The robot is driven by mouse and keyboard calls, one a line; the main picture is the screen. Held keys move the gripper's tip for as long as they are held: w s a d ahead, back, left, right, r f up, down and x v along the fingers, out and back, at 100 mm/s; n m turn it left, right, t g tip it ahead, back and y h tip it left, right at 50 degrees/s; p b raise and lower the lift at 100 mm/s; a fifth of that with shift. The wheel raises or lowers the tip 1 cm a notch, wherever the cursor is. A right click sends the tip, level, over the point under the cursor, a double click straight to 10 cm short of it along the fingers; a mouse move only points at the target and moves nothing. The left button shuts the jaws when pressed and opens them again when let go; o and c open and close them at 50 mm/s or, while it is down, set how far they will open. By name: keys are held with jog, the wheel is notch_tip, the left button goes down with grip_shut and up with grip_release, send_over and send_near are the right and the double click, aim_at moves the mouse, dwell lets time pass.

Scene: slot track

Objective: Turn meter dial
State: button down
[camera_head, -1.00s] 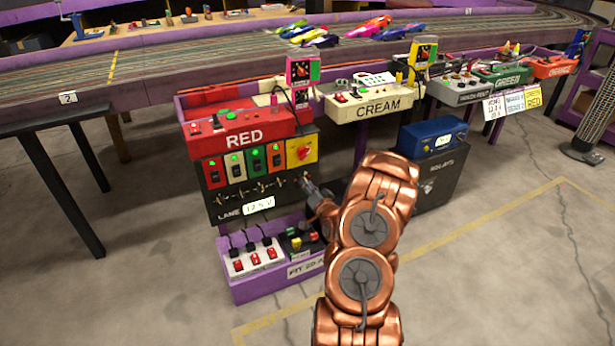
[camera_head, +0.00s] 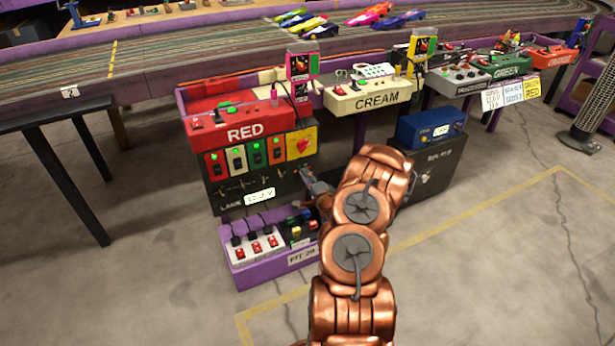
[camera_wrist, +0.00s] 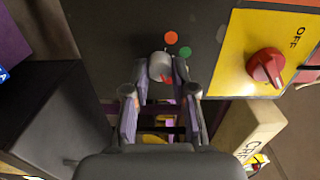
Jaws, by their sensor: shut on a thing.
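In the wrist view a small grey dial (camera_wrist: 160,66) with a red pointer stands out from a dark panel, beside a red dot and a green dot. My gripper (camera_wrist: 159,78) has its two fingertips on either side of the dial and is shut on it. In the head view my gripper (camera_head: 318,186) is at the lower right of the black panel (camera_head: 225,198) under the RED box. The dial is hidden there. A lit meter display (camera_head: 259,196) shows on that panel, its digits blurred.
A red knob (camera_wrist: 265,68) on a yellow OFF plate sits close to the right of the dial in the wrist view. A purple tray (camera_head: 240,277) with switches lies below the panel. A blue box (camera_head: 431,130) stands on a dark cabinet to the right.

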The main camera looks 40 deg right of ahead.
jog(key=shift+m, duration=0.3)
dwell(0.4)
jog(key=c, duration=1)
grip_release()
jog(key=shift+o, duration=0.2)
jog(key=v, duration=1.2)
jog(key=shift+w, duration=0.1)
